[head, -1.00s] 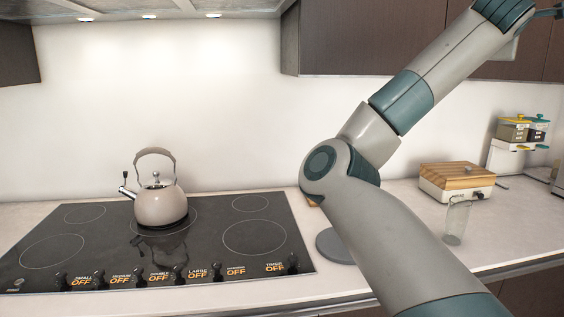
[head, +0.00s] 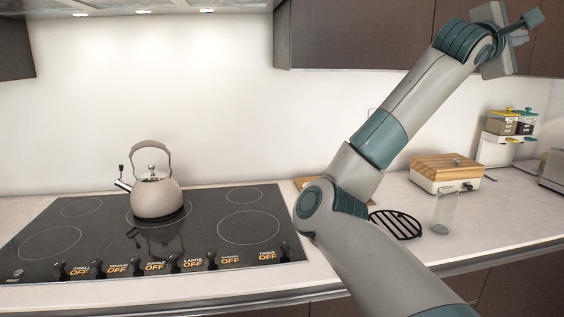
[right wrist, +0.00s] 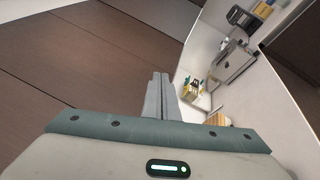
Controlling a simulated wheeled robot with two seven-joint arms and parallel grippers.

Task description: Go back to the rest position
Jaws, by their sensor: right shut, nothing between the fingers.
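My right arm reaches up across the right half of the head view. My right gripper (head: 524,25) is at the upper right, in front of the dark upper cabinets. It is shut and empty. In the right wrist view its fingers (right wrist: 160,95) are together, with a brown cabinet front behind them. My left gripper is not in view.
A kettle (head: 156,196) stands on the black cooktop (head: 92,232). Dark upper cabinets (head: 370,38) overhang the counter.

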